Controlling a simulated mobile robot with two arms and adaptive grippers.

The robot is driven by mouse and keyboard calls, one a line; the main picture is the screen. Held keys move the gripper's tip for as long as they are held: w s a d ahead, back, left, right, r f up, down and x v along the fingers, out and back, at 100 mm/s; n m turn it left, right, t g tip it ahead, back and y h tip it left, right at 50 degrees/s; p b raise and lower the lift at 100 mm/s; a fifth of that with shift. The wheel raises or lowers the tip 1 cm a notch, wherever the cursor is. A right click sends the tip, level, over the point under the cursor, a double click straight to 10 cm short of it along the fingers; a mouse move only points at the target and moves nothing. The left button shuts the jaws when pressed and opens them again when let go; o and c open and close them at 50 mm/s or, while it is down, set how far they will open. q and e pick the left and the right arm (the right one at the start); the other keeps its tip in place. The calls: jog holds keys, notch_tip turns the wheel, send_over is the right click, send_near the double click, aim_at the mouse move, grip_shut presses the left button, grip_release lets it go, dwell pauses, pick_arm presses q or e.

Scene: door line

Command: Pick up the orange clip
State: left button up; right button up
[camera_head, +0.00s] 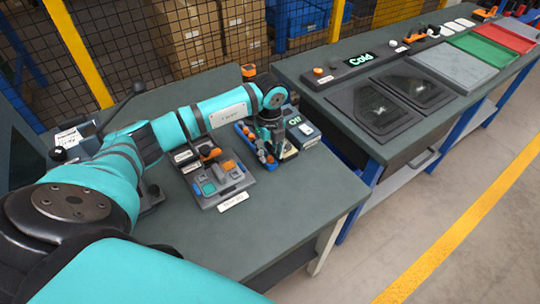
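Several small orange things show, and I cannot tell for certain which is the orange clip. One orange and black piece (208,152) sits at the back of a grey fixture (222,183) on the near bench. Another orange piece (248,71) is at that bench's back edge, and an orange and black clamp-like piece (415,36) is on the far bench. My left gripper (273,153) points down beside a blue tray (243,134) of small parts, right of the fixture. Its fingertips are small and dark, so their opening and any contact are unclear. My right gripper is out of view.
A dark box with a lit display (300,128) stands close right of my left gripper. The near bench (290,205) is clear toward its front right. Wire mesh stands behind.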

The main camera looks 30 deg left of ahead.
pick_arm(q)
jog(key=shift+w+f, duration=0.1)
jog(key=shift+f, duration=0.7)
jog(key=c, duration=0.4)
jog(key=shift+c, duration=0.2)
jog(key=shift+r, duration=0.15)
